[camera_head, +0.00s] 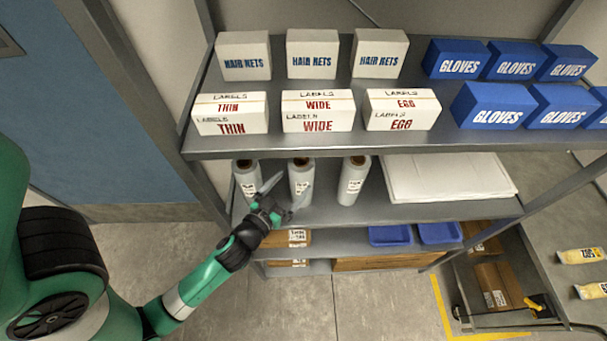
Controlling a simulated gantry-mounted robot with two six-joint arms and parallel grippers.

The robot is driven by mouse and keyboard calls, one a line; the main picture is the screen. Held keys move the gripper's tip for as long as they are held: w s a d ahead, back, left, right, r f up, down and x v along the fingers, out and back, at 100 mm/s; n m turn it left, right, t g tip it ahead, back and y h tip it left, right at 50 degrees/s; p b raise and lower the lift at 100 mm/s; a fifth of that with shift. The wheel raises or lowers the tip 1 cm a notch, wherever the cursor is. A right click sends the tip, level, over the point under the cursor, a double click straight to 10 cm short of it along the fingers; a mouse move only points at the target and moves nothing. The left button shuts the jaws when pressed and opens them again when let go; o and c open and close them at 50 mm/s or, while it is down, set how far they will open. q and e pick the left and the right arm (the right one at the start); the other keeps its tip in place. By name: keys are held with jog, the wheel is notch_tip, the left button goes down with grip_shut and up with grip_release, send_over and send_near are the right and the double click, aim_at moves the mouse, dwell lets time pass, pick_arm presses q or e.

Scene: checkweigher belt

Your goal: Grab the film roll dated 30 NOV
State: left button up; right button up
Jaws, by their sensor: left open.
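Three pale film rolls stand upright on the second shelf: a left roll (246,180), a middle roll (299,181) and a right roll (353,179). Each has a small printed label; the dates are too small to read. My left gripper (286,193) is open in front of the shelf, between the left and middle rolls. Its fingers overlap the lower parts of these two rolls in the picture; I cannot tell if they touch. No roll is visibly held. My right gripper is not in view.
The top shelf (330,141), with hair net, label and glove boxes, overhangs the rolls. A white sheet stack (447,178) lies right of them. Cartons (288,238) and blue trays (390,235) sit below. Floor (380,306) in front is clear.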

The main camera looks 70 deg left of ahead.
aim_at(294, 181)
pick_arm(q)
jog(key=x, duration=0.3)
jog(key=shift+a+r+p, duration=0.1)
jog(key=shift+r+p, duration=0.1)
jog(key=shift+p, duration=0.1)
jog(key=shift+w+a+f, duration=0.15)
jog(key=shift+w, duration=0.1)
jog(key=shift+w+a, duration=0.15)
jog(key=shift+w, duration=0.1)
jog(key=p+x, duration=0.1)
jog(key=x, duration=0.3)
jog(key=shift+w+a, duration=0.15)
jog(key=shift+w, duration=0.15)
grip_shut()
